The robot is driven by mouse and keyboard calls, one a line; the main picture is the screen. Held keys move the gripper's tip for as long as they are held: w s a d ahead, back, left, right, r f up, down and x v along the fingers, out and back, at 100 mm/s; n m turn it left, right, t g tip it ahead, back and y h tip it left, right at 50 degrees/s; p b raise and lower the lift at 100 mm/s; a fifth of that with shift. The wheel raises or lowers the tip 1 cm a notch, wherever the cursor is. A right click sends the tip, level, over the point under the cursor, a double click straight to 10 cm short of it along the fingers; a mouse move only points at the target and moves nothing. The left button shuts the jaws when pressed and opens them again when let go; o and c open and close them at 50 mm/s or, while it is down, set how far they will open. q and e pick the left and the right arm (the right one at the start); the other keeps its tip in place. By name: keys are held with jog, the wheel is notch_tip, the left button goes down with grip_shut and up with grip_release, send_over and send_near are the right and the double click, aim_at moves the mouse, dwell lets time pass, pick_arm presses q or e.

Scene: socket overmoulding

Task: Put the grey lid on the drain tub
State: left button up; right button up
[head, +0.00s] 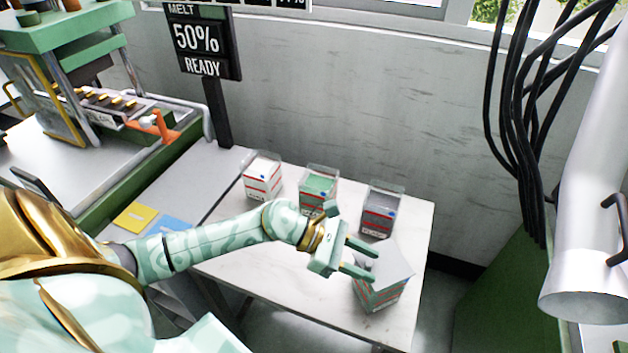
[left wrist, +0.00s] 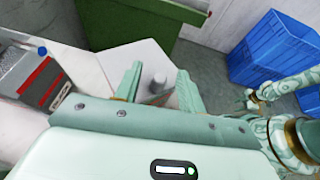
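The grey lid (head: 393,262) lies over the top of a tub with a red-and-white label (head: 381,294) at the table's front right; I take this for the drain tub. Its label is too small to read. In the left wrist view the lid (left wrist: 142,62) is a pale plate with a round knob (left wrist: 158,84). My left gripper (head: 366,258) is open at the lid. In the left wrist view its fingers (left wrist: 158,88) stand on either side of the knob with gaps. I cannot tell whether the lid is fully seated. Part of my right arm and gripper (left wrist: 252,101) shows, its fingers unclear.
Three clear-topped tubs stand along the table's back: white (head: 263,177), green (head: 318,186) and grey (head: 380,208). Yellow (head: 134,217) and blue (head: 168,232) cards lie at left. A blue crate (left wrist: 268,50) is on the floor. The table's middle (head: 330,300) is clear.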

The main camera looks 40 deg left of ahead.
pick_arm(q)
jog(key=v, duration=1.5)
jog(key=shift+p, duration=0.3)
jog(key=shift+s+a, duration=0.1)
jog(key=shift+a, duration=0.05)
